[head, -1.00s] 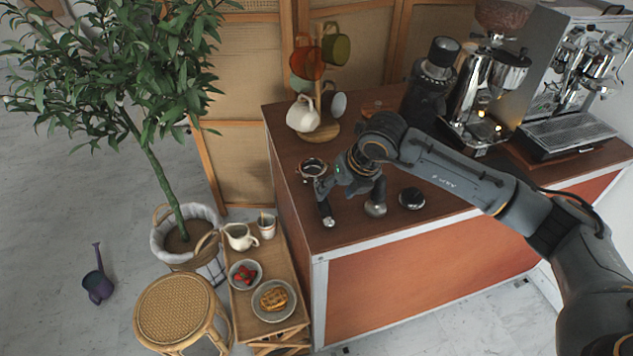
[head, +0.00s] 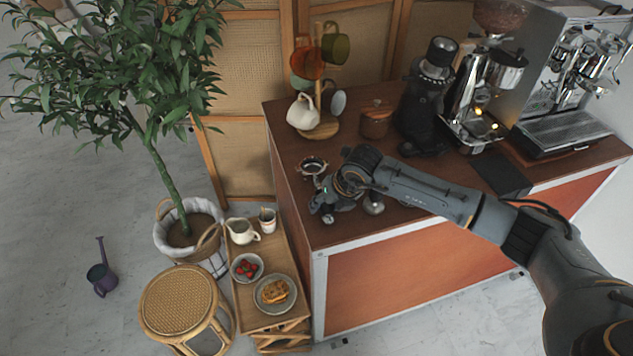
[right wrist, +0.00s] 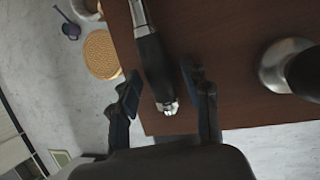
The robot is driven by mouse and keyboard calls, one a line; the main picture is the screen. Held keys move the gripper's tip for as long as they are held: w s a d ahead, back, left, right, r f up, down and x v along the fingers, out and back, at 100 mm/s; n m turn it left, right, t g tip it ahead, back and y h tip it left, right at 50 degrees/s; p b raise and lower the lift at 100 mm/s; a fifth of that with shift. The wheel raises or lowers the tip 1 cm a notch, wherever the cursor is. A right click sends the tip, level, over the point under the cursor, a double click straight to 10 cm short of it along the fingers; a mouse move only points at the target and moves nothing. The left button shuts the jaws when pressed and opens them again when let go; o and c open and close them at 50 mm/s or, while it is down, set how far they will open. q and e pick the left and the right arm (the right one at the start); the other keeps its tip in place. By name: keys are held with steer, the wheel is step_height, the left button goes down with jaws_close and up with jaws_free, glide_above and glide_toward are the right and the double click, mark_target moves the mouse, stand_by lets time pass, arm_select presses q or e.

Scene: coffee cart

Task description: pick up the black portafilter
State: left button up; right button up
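The black portafilter (head: 312,166) lies on the wooden counter top near its left end, its round metal basket towards the back and its handle towards the front edge. My right gripper (head: 324,210) is low over the handle and hides most of it in the head view. In the right wrist view, the black handle (right wrist: 154,62) with its metal end cap lies between the two spread fingers of my right gripper (right wrist: 160,80). I see a gap on both sides, so the gripper is open and not holding it. My left gripper is not in view.
A metal tamper (head: 374,204) stands just right of the gripper and shows large in the right wrist view (right wrist: 288,66). A mug tree (head: 320,130), a lidded canister (head: 376,122), grinders and the espresso machine (head: 562,90) stand further back. The counter's front edge is close.

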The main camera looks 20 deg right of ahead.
jaws_close()
steer(key=shift+w+r, duration=0.1)
steer(key=shift+w, duration=0.05)
steer(key=shift+r, duration=0.15)
